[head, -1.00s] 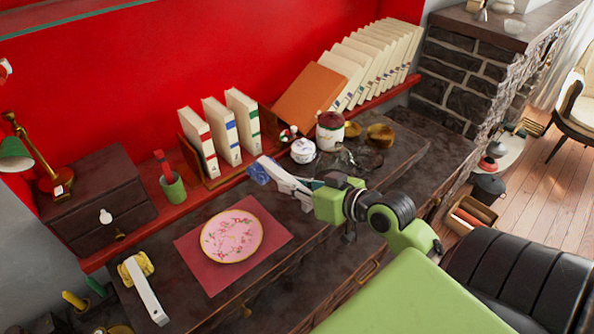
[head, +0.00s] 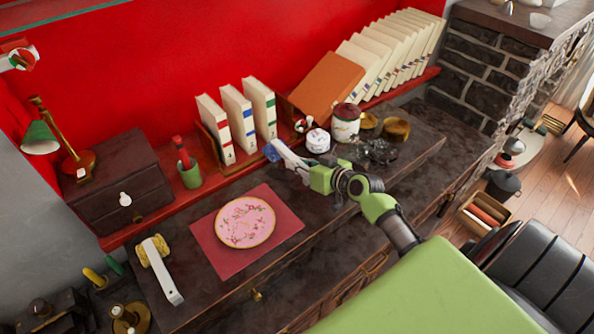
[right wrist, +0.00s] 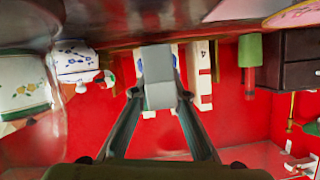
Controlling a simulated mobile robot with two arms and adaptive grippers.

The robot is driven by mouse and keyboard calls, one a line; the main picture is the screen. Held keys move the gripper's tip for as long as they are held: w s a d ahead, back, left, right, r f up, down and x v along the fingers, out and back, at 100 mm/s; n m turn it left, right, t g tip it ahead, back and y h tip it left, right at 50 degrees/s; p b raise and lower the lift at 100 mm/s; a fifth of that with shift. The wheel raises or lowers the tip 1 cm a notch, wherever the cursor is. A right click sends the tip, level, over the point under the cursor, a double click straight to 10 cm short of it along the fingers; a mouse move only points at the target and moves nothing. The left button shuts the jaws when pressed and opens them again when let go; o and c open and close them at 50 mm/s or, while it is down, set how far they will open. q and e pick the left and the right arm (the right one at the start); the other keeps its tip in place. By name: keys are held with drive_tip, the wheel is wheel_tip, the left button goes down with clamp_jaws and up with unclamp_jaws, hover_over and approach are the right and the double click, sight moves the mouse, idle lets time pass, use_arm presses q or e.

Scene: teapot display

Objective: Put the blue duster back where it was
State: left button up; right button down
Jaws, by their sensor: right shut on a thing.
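The blue duster has a white handle (head: 289,157) and a blue head (head: 271,152). In the head view my right gripper (head: 303,168) is shut on the handle and holds it over the dark desk top, in front of the standing books. In the right wrist view, which looks upside down, the grey-white handle end of the duster (right wrist: 158,75) sits between the two fingers. Some blue shows behind it, and the rest of the head is hidden. My left gripper is not in view.
A pink plate (head: 245,222) lies on a red mat (head: 290,229). A yellow duster (head: 163,275) lies at the left. A white lidded pot (head: 317,141), a taller jar (head: 345,125) and brass dishes (head: 396,129) stand right of the duster. A green pencil cup (head: 191,175) stands left of the books.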

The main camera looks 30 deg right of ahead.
wheel_tip(320, 180, down, 3)
drive_tip(key=shift+w+f, duration=0.1)
drive_tip(key=shift+w, duration=0.05)
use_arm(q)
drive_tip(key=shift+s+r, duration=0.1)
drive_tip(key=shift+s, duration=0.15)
use_arm(e)
drive_tip(key=shift+f, duration=0.1)
drive_tip(key=shift+f, duration=0.1)
drive_tip(key=c, duration=2)
unclamp_jaws()
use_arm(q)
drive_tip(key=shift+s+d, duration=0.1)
use_arm(e)
drive_tip(key=shift+s+d+r, duration=0.1)
drive_tip(key=shift+s+r, duration=0.1)
drive_tip(key=shift+s, duration=0.25)
drive_tip(key=b+v, duration=0.1)
drive_tip(key=v, duration=0.9)
drive_tip(key=shift+s, duration=0.2)
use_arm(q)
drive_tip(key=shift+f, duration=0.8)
use_arm(e)
drive_tip(key=shift+s+r, duration=0.3)
